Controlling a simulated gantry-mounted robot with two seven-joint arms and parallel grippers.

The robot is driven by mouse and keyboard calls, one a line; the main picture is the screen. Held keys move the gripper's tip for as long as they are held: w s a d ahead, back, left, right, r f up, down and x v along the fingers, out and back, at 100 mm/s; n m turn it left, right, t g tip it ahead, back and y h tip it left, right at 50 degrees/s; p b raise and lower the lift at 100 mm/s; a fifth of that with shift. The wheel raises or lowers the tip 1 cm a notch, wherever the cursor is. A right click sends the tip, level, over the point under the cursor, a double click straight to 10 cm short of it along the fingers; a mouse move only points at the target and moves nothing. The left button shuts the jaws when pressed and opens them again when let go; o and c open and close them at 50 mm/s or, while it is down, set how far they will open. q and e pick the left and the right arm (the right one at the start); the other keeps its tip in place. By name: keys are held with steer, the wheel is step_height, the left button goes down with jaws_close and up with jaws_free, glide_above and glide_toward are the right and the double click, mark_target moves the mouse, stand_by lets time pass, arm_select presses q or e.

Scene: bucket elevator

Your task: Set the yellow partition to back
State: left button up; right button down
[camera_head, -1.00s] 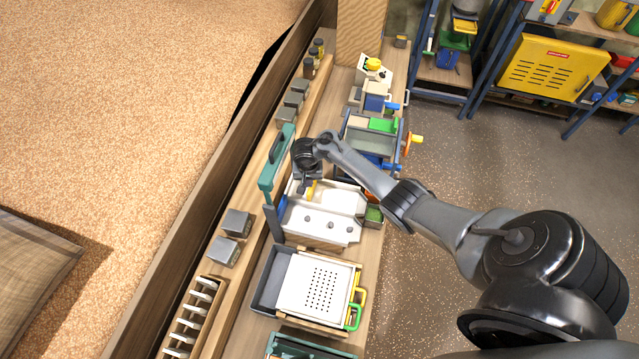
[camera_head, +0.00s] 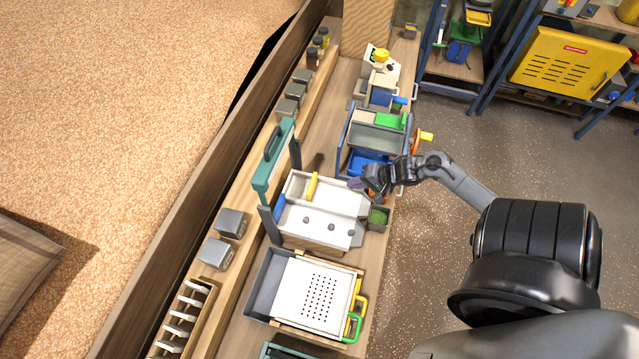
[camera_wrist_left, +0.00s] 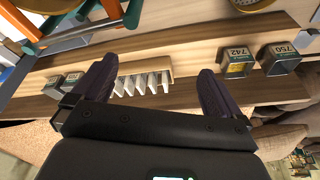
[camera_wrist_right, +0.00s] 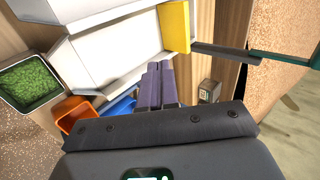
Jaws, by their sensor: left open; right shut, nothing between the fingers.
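The yellow partition (camera_head: 312,187) stands upright in the white tray unit (camera_head: 330,200), toward its upper left end in the head view. It also shows at the top of the right wrist view (camera_wrist_right: 174,27), near a dark bar. My right gripper (camera_head: 357,184) is shut and empty by the tray's right edge, apart from the partition. In the right wrist view its fingers (camera_wrist_right: 158,85) are together. My left gripper (camera_wrist_left: 152,75) is open and empty in the left wrist view, over the bench. It does not show in the head view.
A teal-handled frame (camera_head: 270,160) rises behind the tray. A green-filled bin (camera_head: 378,217) sits at the tray's right, and a blue bin unit (camera_head: 368,163) stands beyond. A perforated white box (camera_head: 318,295) is nearer. A white-slotted rack (camera_wrist_left: 145,82) lies below my left gripper.

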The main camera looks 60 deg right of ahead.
glide_toward(314, 188)
step_height(314, 188, down, 3)
steer(key=shift+a+f+b, duration=0.1)
steer(key=shift+b, duration=0.25)
steer(key=w, duration=0.3)
steer(key=shift+a, duration=0.35)
steer(key=shift+w+a+p, duration=0.2)
steer(key=shift+w+p, duration=0.1)
steer(key=shift+w, duration=0.15)
